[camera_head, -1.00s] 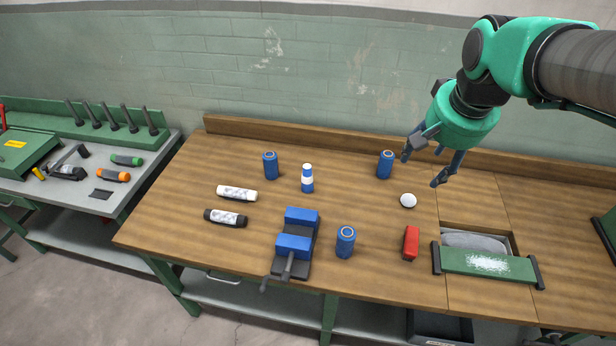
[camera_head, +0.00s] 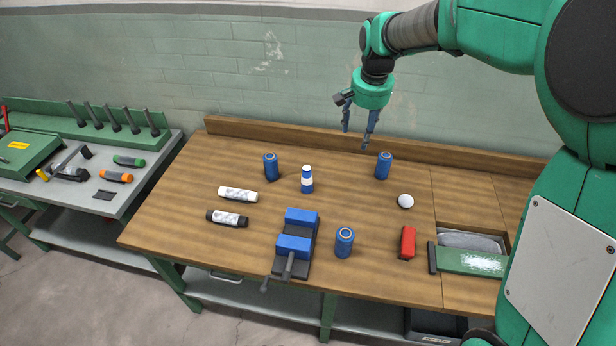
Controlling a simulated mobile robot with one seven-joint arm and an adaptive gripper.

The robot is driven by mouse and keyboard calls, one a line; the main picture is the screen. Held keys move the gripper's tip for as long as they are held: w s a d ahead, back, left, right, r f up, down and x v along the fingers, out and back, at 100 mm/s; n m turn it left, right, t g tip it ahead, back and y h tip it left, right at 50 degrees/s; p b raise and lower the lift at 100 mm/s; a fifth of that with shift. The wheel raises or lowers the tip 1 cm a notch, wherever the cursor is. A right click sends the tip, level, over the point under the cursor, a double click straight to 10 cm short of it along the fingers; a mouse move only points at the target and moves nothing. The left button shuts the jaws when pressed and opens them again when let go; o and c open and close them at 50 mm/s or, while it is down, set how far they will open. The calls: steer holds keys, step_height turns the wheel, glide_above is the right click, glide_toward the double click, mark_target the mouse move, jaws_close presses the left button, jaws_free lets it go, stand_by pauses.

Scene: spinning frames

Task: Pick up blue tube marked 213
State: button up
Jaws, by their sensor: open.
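Several blue tubes stand upright on the wooden workbench (camera_head: 175,208). One blue tube (camera_head: 270,166) is at the back left. Another blue tube (camera_head: 383,166) is at the back right. A third blue tube (camera_head: 344,243) is at the front, right of the vise. A blue bottle with a white band (camera_head: 307,180) stands between the back tubes. The number 213 cannot be read on any of them. My gripper (camera_head: 356,141) is open and empty, pointing down, above the back of the bench and a little left of the back right tube.
A blue vise (camera_head: 295,245) sits at the front edge. A white tube (camera_head: 238,194) and a black tube (camera_head: 227,218) lie at left. A white ball (camera_head: 405,201), a red block (camera_head: 407,243) and a green-fronted tray (camera_head: 470,261) are at right. The bench's middle is mostly clear.

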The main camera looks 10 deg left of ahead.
steer(key=w+a+f+g+p, duration=0.1)
steer(key=w+a+f+p, duration=0.1)
steer(key=w+a+f, duration=0.6)
steer(key=m+g+p, duration=0.1)
steer(key=p, duration=0.1)
glide_toward(307, 181)
steer(key=shift+w+a+r+h, duration=0.3)
steer(key=shift+w+a+r, duration=0.4)
steer(key=shift+w+r, duration=0.25)
steer(key=shift+f, duration=0.15)
steer(key=shift+f, duration=4.25)
steer(key=shift+f, duration=0.1)
steer(key=shift+d+f, duration=0.1)
steer(key=shift+f, duration=1.15)
steer(key=shift+d+f, duration=0.15)
steer(key=shift+f, duration=1.1)
steer(key=c, duration=1.2)
